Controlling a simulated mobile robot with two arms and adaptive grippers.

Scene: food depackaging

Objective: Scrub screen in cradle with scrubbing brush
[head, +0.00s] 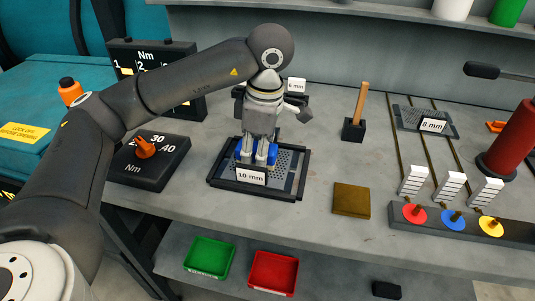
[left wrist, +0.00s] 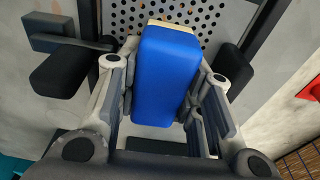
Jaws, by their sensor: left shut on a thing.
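The screen (head: 288,164) is a perforated grey plate lying in a dark rectangular frame, the cradle (head: 301,183), with a "10 mm" tag at its front edge. My left gripper (head: 258,156) points down over the screen and is shut on the blue scrubbing brush (head: 272,154). In the left wrist view the blue brush (left wrist: 165,75) sits between the fingers, with a pale strip at its far end beside the perforated screen (left wrist: 195,14). Whether the bristles touch the screen is hidden. My right gripper is not in view.
A dial box (head: 143,166) stands left of the cradle, and a brown pad (head: 351,200) lies to its right. A wooden handle (head: 361,103) stands upright in a black block. An "8 mm" screen (head: 412,116) lies farther right. Green (head: 209,257) and red (head: 273,272) trays sit below.

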